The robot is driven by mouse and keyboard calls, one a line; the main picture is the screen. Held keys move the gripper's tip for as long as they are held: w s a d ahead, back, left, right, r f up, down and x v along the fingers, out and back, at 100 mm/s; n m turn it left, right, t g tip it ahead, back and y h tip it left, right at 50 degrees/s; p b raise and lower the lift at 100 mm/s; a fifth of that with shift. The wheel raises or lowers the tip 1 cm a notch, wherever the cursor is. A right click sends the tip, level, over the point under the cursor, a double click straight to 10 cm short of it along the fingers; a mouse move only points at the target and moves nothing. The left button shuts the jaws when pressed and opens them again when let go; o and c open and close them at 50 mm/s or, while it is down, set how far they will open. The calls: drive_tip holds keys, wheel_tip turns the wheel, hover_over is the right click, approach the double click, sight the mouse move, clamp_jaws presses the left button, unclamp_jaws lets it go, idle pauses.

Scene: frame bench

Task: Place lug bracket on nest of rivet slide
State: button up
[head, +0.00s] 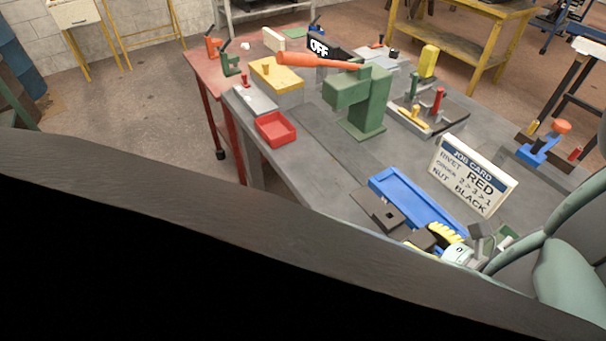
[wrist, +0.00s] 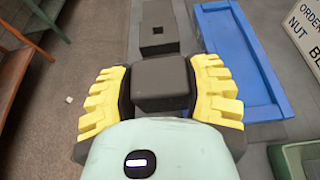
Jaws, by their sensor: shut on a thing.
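The lug bracket (head: 383,212) appears to be the dark grey piece at the front of the bench in the head view. In the wrist view it shows a flat plate with a square hole (wrist: 158,48) and a raised block (wrist: 162,82). My gripper (wrist: 162,76), with yellow ribbed fingers, is shut on the block. In the head view my gripper (head: 432,238) is at the bench's near side, partly hidden. I cannot tell whether the bracket touches the bench. The rivet slide and its nest cannot be picked out surely; a green press (head: 360,103) with an orange handle stands mid-bench.
A blue tray (head: 412,203) lies beside the bracket, and the job card (head: 472,175) stands behind it. A red bin (head: 276,129) and a yellow block (head: 276,75) are at the left. A fixture with coloured posts (head: 425,120) is right of the press.

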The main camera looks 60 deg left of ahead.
drive_tip(key=w, duration=0.4)
drive_tip(key=w+p, duration=0.1)
drive_tip(key=w, duration=0.2)
drive_tip(key=w+f, duration=0.1)
drive_tip(key=w, duration=0.3)
drive_tip(key=shift+w+a+p, duration=0.3)
drive_tip(key=shift+a, duration=0.05)
drive_tip(key=shift+f+b, duration=0.35)
drive_tip(key=shift+f, duration=1.45)
drive_tip(key=shift+f, duration=0.15)
drive_tip(key=o, duration=1.3)
drive_tip(key=shift+w, duration=0.1)
drive_tip(key=v, duration=0.8)
drive_tip(key=shift+a+b, duration=0.1)
drive_tip(key=shift+b, duration=0.2)
